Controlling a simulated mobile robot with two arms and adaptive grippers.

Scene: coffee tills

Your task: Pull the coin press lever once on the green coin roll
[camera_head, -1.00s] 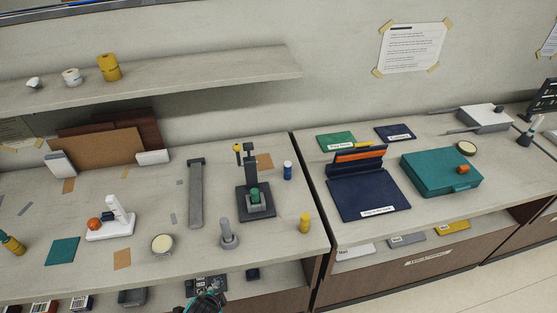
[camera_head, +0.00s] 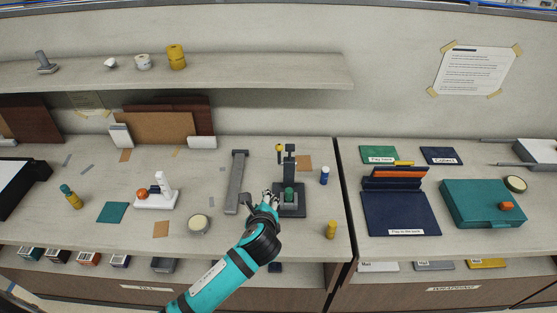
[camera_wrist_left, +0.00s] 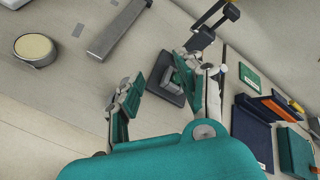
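The dark coin press (camera_head: 291,209) stands upright on the left counter, with the green coin roll (camera_head: 289,194) upright on its base. The lever's yellow knob (camera_head: 279,147) is raised at the upper left of the press. It also shows in the left wrist view (camera_wrist_left: 231,12), at the top beyond the right finger. My left gripper (camera_head: 268,199) is just left of the press base in the head view, below the lever knob. In the left wrist view my left gripper (camera_wrist_left: 165,88) is open and empty, its fingers apart. The right finger partly hides the press. My right gripper is out of view.
A grey bar (camera_head: 236,182) lies left of the press. A blue cylinder (camera_head: 324,175) and a yellow one (camera_head: 331,229) stand to its right. A round tin (camera_head: 199,224) and a white stand (camera_head: 156,194) are farther left. A shelf (camera_head: 260,75) runs above.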

